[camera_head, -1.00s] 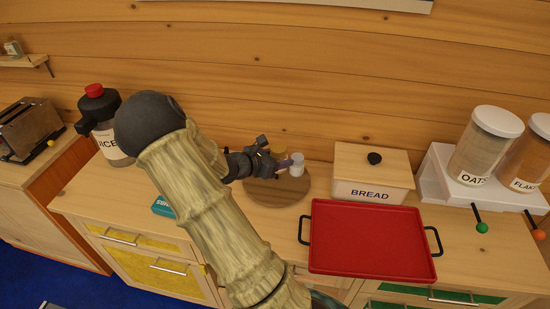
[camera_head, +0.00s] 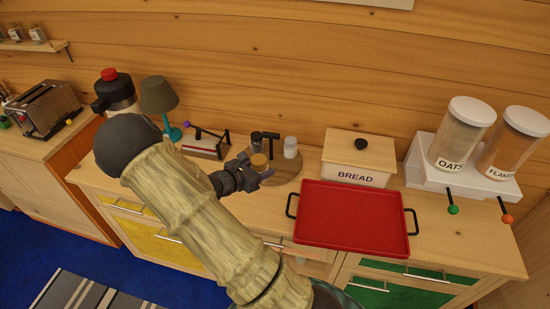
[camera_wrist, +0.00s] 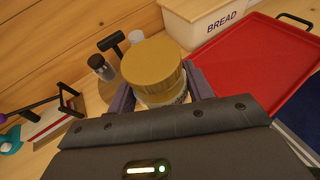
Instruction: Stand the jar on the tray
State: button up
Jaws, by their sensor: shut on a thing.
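The jar has a gold lid (camera_wrist: 152,75) and a pale body partly hidden below it. My gripper (camera_wrist: 160,92) is shut on the jar, with one finger on each side just under the lid. In the head view the jar (camera_head: 259,161) is held upright or nearly so at the front left of a round wooden board; its height above the board is hard to tell. The red tray (camera_head: 350,222) lies flat and empty on the counter, to the right of my gripper (camera_head: 262,173). The tray also shows at the right of the wrist view (camera_wrist: 255,62).
A bread box (camera_head: 358,160) stands behind the tray. Oats and flakes canisters (camera_head: 463,133) stand at right.

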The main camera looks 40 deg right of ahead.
jog(key=s+a+f+n+t+y+b, duration=0.1)
jog(key=a+f+n+t+b, duration=0.1)
jog(key=a+f+b, duration=0.3)
jog(key=s+a+f+n+t+y+b, duration=0.1)
jog(key=a+f+b, duration=0.4)
jog(key=a+f, duration=0.9)
notch_tip(320, 180, down, 3)
jog(key=shift+s+f+n+t+y, duration=0.1)
jog(key=shift+s+n+t+y, duration=0.2)
jog(key=shift+s+n+t, duration=0.55)
jog(key=shift+w+t, duration=0.2)
jog(key=shift+t, duration=0.05)
jog(key=shift+w, duration=0.1)
